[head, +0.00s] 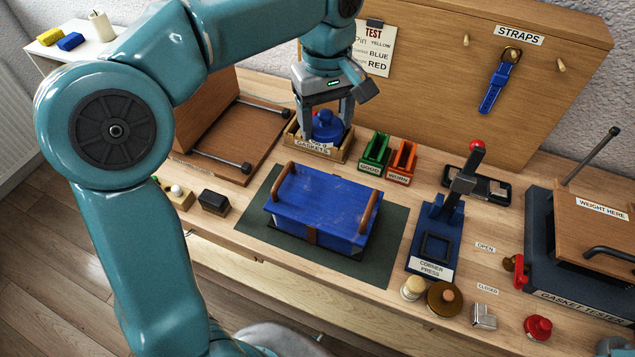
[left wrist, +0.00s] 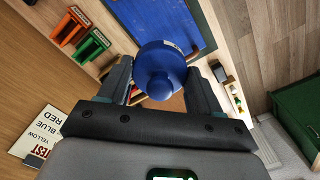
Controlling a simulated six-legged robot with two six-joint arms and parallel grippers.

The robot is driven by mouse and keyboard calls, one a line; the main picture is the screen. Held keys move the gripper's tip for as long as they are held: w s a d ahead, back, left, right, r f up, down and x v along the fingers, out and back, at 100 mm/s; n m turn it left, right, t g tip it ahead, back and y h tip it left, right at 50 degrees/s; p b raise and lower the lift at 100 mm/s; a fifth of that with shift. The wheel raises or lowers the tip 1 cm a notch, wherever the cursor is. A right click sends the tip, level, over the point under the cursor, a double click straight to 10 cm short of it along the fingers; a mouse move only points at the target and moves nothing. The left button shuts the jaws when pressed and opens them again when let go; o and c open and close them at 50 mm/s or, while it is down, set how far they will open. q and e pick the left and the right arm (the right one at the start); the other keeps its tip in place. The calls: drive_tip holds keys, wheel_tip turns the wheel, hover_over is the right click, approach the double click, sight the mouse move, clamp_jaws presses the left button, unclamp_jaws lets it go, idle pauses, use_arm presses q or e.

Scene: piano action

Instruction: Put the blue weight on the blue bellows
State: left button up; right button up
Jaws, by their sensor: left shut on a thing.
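The blue weight (head: 327,127), a round body with a knob on top, is between the fingers of my left gripper (head: 328,112). The left gripper points down and is shut on the weight. In the head view the weight shows at the wooden gaskets tray (head: 317,151); I cannot tell whether it touches the tray. In the left wrist view the weight (left wrist: 160,70) sits between both fingertips, with the bellows beyond it. The blue bellows (head: 318,205), a flat-topped box with two brown straps, lies on the dark green mat (head: 270,237), its top bare. My right gripper is not in view.
Green (head: 376,150) and red (head: 402,160) bins stand right of the tray. The corner press (head: 436,235) stands right of the mat, the gasket tester (head: 580,250) beyond it. A wooden board (head: 450,75) with a blue strap (head: 498,82) rises behind.

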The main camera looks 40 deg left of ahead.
use_arm(q)
drive_tip(key=f, duration=1.4)
drive_tip(key=shift+d+f, duration=0.25)
drive_tip(key=shift+f, duration=0.1)
wheel_tip(320, 180, down, 5)
drive_tip(key=shift+w, duration=0.1)
drive_tip(key=shift+b, duration=0.3)
drive_tip(key=o, duration=1.6)
drive_tip(key=shift+f, duration=0.1)
